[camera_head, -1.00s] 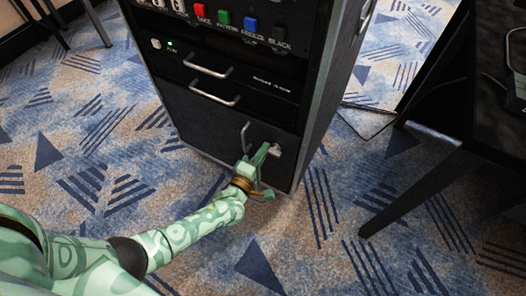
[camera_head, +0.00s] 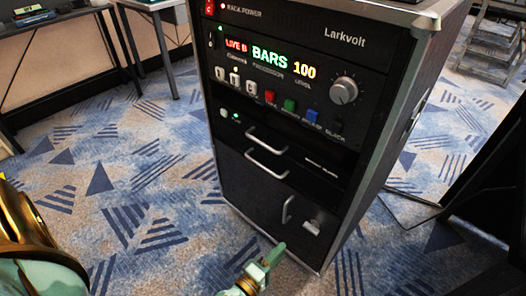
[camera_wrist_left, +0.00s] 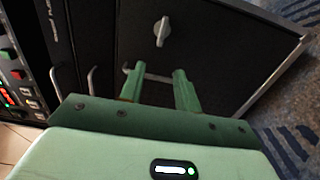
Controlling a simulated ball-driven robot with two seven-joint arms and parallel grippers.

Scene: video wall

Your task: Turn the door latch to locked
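The door latch (camera_head: 312,226) is a small silver turn knob on the black lower door (camera_head: 262,192) of the rack, right of the door's upright handle (camera_head: 288,208). In the left wrist view the latch (camera_wrist_left: 161,31) is in plain sight, its grip lying crosswise to the handle (camera_wrist_left: 152,77). My left gripper (camera_head: 268,262) is in front of the door, low and left of the latch, apart from it. In the wrist view its two green fingers (camera_wrist_left: 160,84) are spread with nothing between them; the handle shows behind their tips. My right gripper is not in view.
The rack's upper panels carry a lit display (camera_head: 270,58), coloured buttons (camera_head: 289,105), a knob (camera_head: 344,91) and two drawer handles (camera_head: 266,140). A dark table stands at the back left, a dark panel at the right. Patterned carpet is clear left of the rack.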

